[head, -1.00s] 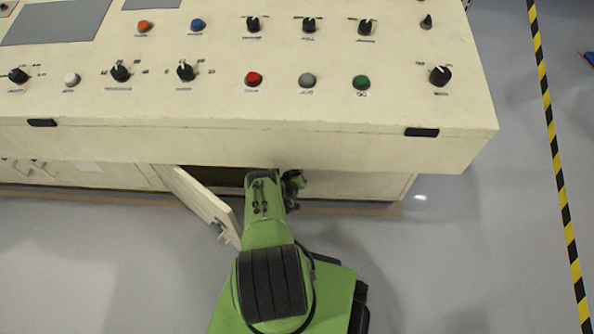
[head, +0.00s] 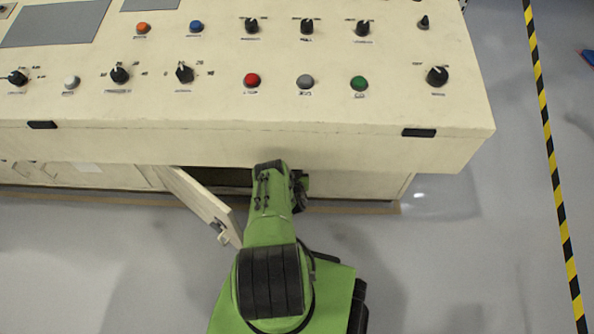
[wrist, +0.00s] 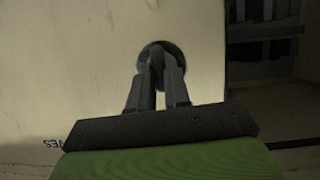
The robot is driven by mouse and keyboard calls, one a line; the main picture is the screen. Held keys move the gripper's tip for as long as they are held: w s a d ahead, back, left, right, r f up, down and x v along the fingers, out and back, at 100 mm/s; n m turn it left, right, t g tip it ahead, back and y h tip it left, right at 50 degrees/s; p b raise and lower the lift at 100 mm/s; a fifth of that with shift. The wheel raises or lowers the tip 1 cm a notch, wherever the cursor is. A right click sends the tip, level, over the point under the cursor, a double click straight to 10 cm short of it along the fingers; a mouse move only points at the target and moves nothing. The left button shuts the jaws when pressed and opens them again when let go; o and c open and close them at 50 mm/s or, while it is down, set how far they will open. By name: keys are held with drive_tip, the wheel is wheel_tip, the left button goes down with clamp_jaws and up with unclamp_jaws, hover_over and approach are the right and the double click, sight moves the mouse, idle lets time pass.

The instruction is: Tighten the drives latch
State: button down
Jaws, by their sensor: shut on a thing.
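In the wrist view, a round dark latch (wrist: 178,53) sits in a cream panel. My gripper (wrist: 157,70) has both fingers closed around the latch's knob, with the fingertips at the panel. Part of a label reading "VES" (wrist: 51,144) shows at the lower left of the panel. In the head view, my gripper is hidden by my green arm and the console's overhang. The fingers cover much of the latch, so its turn angle cannot be told.
A cabinet door (head: 200,204) hangs open left of my arm, with its own latch (head: 222,238). Dark cabinet interior (wrist: 262,45) shows right of the panel. The console (head: 330,150) overhangs the cabinet fronts. The floor (head: 460,260) at right is clear up to the striped tape (head: 556,180).

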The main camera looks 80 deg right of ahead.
idle(0.3)
drive_tip(key=c, duration=1.1)
unclamp_jaws()
drive_tip(key=p+v, duration=0.7)
drive_tip(key=v, duration=0.8)
drive_tip(key=shift+s+a+r+p, duration=0.1)
drive_tip(key=shift+a+p, duration=0.25)
drive_tip(key=shift+p, duration=0.05)
